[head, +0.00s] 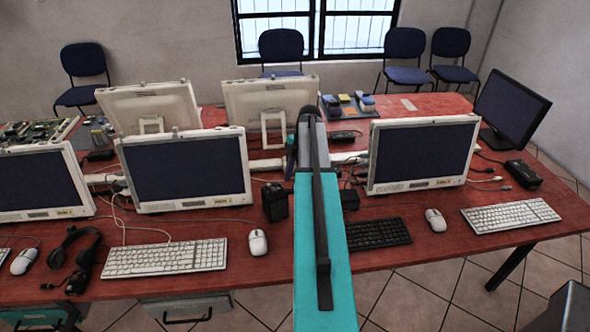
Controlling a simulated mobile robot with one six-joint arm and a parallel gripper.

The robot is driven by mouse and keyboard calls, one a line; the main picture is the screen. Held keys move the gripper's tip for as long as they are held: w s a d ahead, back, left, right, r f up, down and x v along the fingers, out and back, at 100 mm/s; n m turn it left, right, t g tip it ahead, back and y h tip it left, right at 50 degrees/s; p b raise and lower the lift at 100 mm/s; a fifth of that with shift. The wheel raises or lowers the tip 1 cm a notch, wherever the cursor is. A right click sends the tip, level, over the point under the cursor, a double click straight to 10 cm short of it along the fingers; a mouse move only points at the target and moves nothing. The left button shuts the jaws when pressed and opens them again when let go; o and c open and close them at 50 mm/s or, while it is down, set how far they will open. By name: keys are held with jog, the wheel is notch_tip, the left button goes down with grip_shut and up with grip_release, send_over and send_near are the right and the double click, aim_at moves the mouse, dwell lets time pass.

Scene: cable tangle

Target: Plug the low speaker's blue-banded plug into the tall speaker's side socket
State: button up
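A black upright box (274,201), likely the tall speaker, stands on the red desk left of my arm. A low black box (523,174), which may be the low speaker, lies at the right, with cables beside it. Another small black box (349,200) sits just right of my arm, partly hidden by it. I cannot make out a blue-banded plug or a side socket. My teal arm reaches forward over the desk, and its far end stands before the back monitors. No gripper fingers show; they seem hidden behind the arm.
White monitors (190,168) (422,153), keyboards (165,259) (378,233) and mice (258,242) (436,220) crowd the desk (400,270). A headset (72,246) lies at left. Loose cables run between monitors.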

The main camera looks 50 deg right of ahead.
aim_at(289, 191)
jog(key=shift+p+x, duration=0.5)
jog(key=shift+x, duration=1.55)
jog(key=shift+c, duration=0.2)
grip_shut()
jog(key=shift+c, duration=0.2)
grip_release()
